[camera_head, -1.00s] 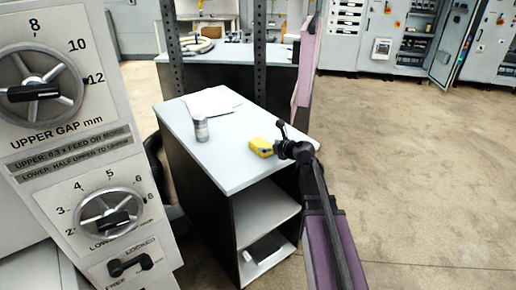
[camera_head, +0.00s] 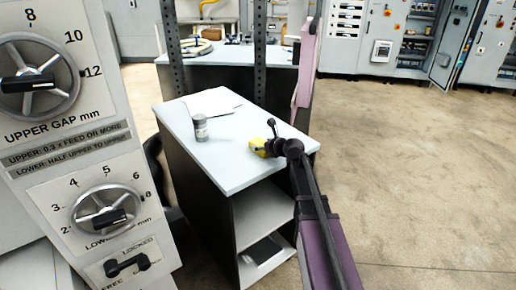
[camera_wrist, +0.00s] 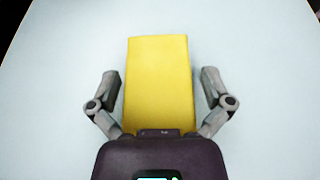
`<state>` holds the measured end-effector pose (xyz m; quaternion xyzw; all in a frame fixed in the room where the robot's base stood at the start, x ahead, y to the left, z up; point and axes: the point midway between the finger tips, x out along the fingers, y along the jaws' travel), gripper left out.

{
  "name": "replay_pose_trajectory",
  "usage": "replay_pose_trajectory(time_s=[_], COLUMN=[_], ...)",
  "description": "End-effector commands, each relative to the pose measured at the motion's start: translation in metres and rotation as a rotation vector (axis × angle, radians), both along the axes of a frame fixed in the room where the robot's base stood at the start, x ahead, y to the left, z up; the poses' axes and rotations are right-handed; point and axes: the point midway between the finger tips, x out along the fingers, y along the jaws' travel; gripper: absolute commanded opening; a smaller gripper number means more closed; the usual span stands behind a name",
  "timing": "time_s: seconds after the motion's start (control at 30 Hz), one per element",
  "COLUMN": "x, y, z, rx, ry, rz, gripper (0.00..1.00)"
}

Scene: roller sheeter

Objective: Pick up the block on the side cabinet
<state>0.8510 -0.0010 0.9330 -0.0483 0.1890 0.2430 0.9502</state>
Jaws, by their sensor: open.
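The yellow block (camera_head: 258,145) lies on the white top of the side cabinet (camera_head: 225,170), near its right edge. My gripper (camera_head: 271,148) is over the block's right part in the head view and partly hides it. In the wrist view the yellow block (camera_wrist: 159,82) stands between the two open fingers of my gripper (camera_wrist: 160,90). The block's near end is hidden behind the gripper's body.
A grey can (camera_head: 201,128) and white paper sheets (camera_head: 212,102) lie on the cabinet top, left of and behind the block. A dark item (camera_head: 262,250) sits on the lower shelf. The machine panel (camera_head: 85,150) with handwheels stands at left. Open floor (camera_head: 420,170) lies at right.

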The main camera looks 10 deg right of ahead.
Motion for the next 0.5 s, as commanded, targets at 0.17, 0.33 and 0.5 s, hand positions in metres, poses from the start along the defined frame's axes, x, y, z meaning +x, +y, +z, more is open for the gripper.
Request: replay_pose_trajectory(time_s=[0.17,0.33,0.5], x=[0.0,0.0,0.0001], y=[0.0,-0.0001,-0.0002], z=[0.0,0.0,0.0001], rx=[0.0,0.0,0.0], ry=[0.0,0.0,0.0], rz=[0.0,0.0,0.0], gripper=[0.88,0.38,0.21])
